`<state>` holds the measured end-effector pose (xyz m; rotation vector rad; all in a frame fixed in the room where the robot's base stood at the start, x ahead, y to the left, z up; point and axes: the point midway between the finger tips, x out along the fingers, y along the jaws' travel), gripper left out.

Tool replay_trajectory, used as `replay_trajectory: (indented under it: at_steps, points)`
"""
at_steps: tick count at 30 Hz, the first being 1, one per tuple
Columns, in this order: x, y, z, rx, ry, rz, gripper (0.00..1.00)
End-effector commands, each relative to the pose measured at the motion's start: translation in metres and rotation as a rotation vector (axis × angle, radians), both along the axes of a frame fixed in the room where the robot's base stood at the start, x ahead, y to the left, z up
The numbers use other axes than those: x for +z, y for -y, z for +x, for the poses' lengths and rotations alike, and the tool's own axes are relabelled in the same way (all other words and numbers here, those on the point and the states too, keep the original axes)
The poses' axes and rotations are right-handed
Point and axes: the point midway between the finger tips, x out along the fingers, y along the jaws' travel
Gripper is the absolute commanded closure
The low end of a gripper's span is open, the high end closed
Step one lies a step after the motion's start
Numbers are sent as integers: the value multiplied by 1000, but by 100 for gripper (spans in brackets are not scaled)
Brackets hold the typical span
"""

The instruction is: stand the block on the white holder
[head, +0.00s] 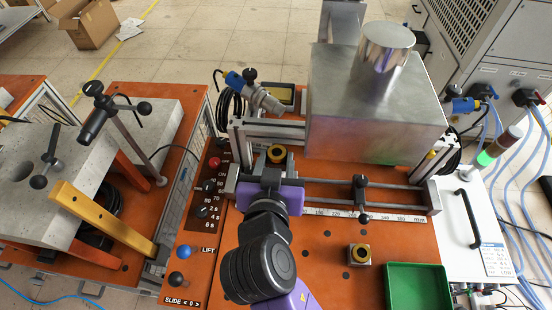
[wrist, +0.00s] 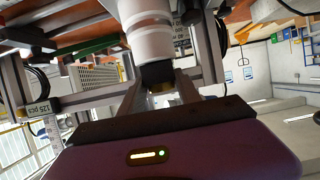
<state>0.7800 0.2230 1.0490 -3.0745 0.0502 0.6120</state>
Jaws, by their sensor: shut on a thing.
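My gripper (head: 271,176), at the end of the purple wrist, is over the rear rail of the orange bench. The holder is not clearly seen in the head view.
A large metal box (head: 372,112) stands behind the rails. A clamp knob (head: 361,195) sits on the front rail. A control panel (head: 207,210) is at left.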

Motion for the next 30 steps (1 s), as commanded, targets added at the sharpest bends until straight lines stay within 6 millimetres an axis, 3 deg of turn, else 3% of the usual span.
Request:
replay_trajectory:
  at_steps: [2, 3, 6, 18, 23, 30]
  points:
    - [-2, 0, 0, 0, 3, 1, 100]
    - [-3, 0, 0, 0, 0, 0, 56]
    - [-2, 0, 0, 0, 0, 0, 38]
    - [4, 0, 0, 0, 0, 0, 38]
    - [9, -2, -22, 4, 2, 1, 38]
    - [28, -4, -68, 3, 1, 2, 38]
